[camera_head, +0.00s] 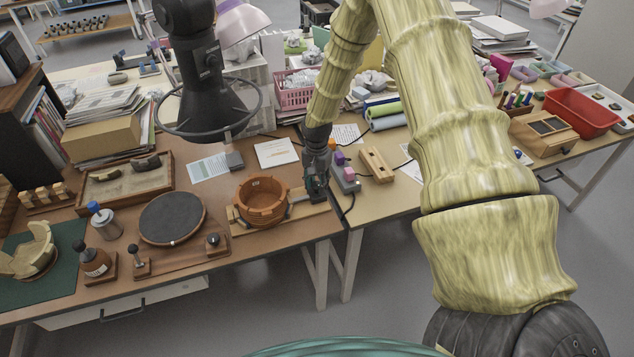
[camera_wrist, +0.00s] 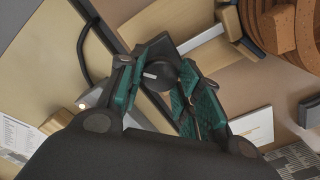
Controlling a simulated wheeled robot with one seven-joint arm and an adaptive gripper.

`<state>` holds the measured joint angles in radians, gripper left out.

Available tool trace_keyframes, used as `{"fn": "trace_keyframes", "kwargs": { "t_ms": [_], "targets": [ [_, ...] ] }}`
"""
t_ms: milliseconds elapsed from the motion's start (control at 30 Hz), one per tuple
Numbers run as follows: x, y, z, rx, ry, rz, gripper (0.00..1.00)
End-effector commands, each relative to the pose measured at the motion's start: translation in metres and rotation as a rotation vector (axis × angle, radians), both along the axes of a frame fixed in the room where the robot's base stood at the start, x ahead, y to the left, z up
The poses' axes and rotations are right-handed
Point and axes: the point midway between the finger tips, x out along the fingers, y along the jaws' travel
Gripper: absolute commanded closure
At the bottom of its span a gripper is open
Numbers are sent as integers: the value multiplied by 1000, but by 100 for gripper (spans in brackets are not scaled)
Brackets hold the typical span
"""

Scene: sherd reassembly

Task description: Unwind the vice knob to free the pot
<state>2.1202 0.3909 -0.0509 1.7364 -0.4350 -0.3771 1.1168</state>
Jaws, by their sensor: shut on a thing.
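The terracotta pot (camera_head: 262,203) stands on the wooden vice (camera_head: 308,213) near the table's right part. Part of its wall also shows at the upper right of the wrist view (camera_wrist: 296,28). The dark vice knob (camera_wrist: 159,76), with a pale mark on it, lies between the teal finger pads of my gripper (camera_wrist: 158,88). My gripper is shut on it, with a pad on each side. In the head view my gripper (camera_head: 314,186) is at the right end of the vice and hides the knob.
A dark round turntable (camera_head: 173,217) and several small tools stand left of the pot. A grey box with coloured buttons (camera_head: 346,180) and a wooden block (camera_head: 376,165) lie close on the right. A cable runs beside my gripper.

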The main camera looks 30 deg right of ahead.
Motion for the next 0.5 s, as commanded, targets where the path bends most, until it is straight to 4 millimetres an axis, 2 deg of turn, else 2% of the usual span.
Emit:
{"fn": "trace_keyframes", "kwargs": {
  "t_ms": [267,500],
  "targets": [
    [0,-1,-1,0,0,112,90],
    [0,-1,-1,-1,-1,313,90]
  ]
}}
